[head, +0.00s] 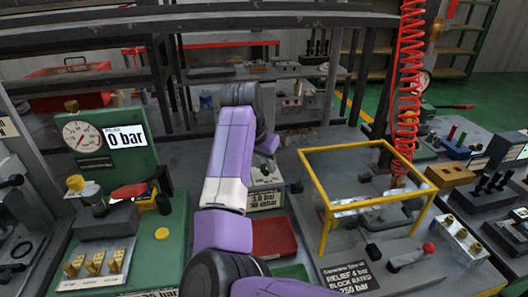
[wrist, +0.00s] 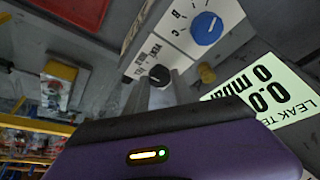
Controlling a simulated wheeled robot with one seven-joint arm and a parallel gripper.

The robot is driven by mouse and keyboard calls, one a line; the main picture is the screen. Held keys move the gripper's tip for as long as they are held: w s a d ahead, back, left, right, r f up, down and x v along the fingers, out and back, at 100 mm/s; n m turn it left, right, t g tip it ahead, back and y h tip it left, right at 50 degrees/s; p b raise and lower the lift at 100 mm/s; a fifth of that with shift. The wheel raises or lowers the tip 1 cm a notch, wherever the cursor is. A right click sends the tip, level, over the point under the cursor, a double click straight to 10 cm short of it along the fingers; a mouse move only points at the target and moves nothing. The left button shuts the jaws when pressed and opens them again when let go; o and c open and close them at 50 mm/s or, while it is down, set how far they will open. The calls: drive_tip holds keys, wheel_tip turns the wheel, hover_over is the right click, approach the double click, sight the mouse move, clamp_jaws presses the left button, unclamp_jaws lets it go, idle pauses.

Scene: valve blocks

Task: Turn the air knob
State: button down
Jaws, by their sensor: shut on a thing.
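In the wrist view, a small round black knob (wrist: 158,75) sits on a white label panel with short lettering, which I cannot read for certain. My gripper (wrist: 160,82) reaches to it, its two grey fingers one on each side, shut on the black knob. A larger blue knob (wrist: 207,28) with a white pointer line is on the same panel, apart from the fingers. In the head view, my purple and white arm reaches toward a grey unit with a display plate (head: 265,200) and hides the gripper and the knobs.
A lit "0.0 mbar" leak test display (wrist: 265,92) is right of the fingers in the wrist view. In the head view, a yellow-framed clear guard (head: 328,236) stands to the right, and a green gauge block (head: 140,160) to the left. A red tray (head: 268,240) lies beside the arm.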

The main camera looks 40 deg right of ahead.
drive_tip(key=n+p, duration=0.1)
drive_tip(key=p, duration=0.1)
drive_tip(key=n+t+p, duration=0.1)
drive_tip(key=n+p, duration=0.1)
drive_tip(key=n+y+p, duration=0.1)
drive_tip(key=n+p, duration=0.1)
drive_tip(key=shift+s+d+r+t+p, duration=0.15)
drive_tip(key=shift+s+r+t+p, duration=0.1)
drive_tip(key=shift+s+t+p, duration=0.15)
drive_tip(key=n+y+p, duration=0.1)
drive_tip(key=n+p, duration=0.2)
drive_tip(key=shift+f+n+t+p, duration=0.15)
drive_tip(key=shift+n+t+p, duration=0.15)
drive_tip(key=shift+t+p, duration=0.1)
drive_tip(key=shift+f+n+p, duration=0.1)
drive_tip(key=shift+n+p, duration=0.3)
drive_tip(key=shift+f, duration=0.1)
drive_tip(key=c, duration=1.1)
unclamp_jaws()
drive_tip(key=shift+w, duration=0.1)
drive_tip(key=shift+o, duration=0.2)
drive_tip(key=v, duration=0.8)
drive_tip(key=shift+d, duration=0.15)
